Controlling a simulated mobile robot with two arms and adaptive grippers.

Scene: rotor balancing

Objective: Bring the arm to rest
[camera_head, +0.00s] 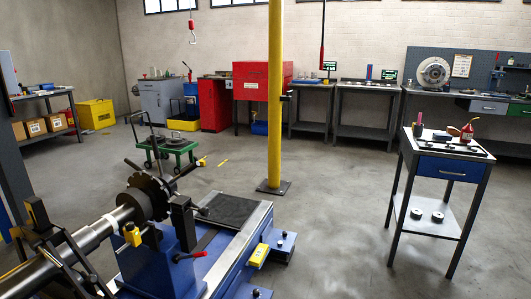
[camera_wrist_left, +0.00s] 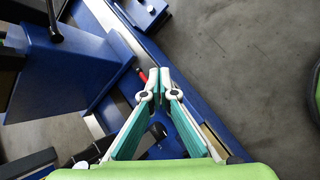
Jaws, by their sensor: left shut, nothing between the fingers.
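My left gripper (camera_wrist_left: 159,76) shows in the left wrist view with its teal fingers together at the tips and nothing between them. Beneath it is the blue base of the balancing machine (camera_wrist_left: 205,143), with a red-tipped lever (camera_wrist_left: 142,75) partly hidden behind the fingers. The distance to the machine is hard to tell. In the head view the machine (camera_head: 140,268) stands at the lower left, carrying a rotor with a steel shaft (camera_head: 88,238) and a dark toothed disc (camera_head: 150,195). I cannot make out either gripper in the head view.
A yellow post (camera_head: 275,100) stands behind the machine. A small side table with a blue drawer (camera_head: 449,169) is at the right, with small items on top. A green cart (camera_head: 170,148) stands farther back. The grey floor between machine and side table is clear.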

